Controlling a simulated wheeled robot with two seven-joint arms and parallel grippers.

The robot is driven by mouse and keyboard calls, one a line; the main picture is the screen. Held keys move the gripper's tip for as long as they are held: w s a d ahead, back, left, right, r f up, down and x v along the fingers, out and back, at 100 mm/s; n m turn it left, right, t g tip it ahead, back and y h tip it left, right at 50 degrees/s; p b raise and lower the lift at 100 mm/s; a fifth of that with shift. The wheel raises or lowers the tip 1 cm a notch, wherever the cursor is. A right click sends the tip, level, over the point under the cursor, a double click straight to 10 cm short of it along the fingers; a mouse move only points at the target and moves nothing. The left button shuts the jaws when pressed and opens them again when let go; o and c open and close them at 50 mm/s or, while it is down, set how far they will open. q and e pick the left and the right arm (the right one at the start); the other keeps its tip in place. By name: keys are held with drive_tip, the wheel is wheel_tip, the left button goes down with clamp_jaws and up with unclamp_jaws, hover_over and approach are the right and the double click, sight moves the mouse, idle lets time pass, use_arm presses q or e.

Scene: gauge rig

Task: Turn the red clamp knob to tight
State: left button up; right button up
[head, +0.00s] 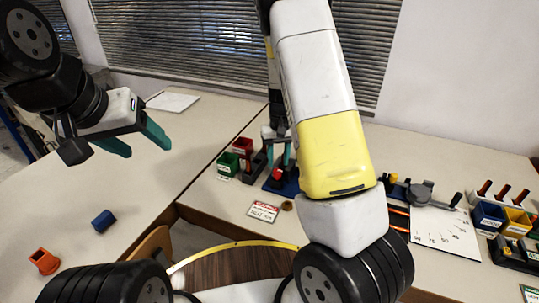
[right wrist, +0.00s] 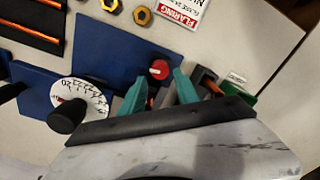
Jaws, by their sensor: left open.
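The red clamp knob (right wrist: 159,69) sits on a blue base plate (right wrist: 120,64) in the right wrist view. It carries a pale mark across its top. In the head view the knob (head: 278,174) shows small, just below the right gripper's fingers. My right gripper (right wrist: 161,74) has its teal fingers apart, one on each side of the knob near the tips. Whether either finger touches it I cannot tell. My left gripper (head: 140,142) is open and empty, above the left table and far from the knob.
A white dial (right wrist: 90,92) with a black handle is beside the knob. A sign (head: 263,212) and a brass nut (head: 287,206) lie in front. A green bin (head: 228,163) and red bin (head: 242,146) stand left. A blue block (head: 103,221) lies on the left table.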

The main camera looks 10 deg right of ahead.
sight(278, 170)
drive_tip(key=shift+f, duration=2)
clamp_jaws()
drive_tip(key=shift+m, duration=1)
unclamp_jaws()
drive_tip(key=shift+r, duration=0.1)
wheel_tip(278, 170, up, 8)
drive_tip(key=shift+f, duration=0.2)
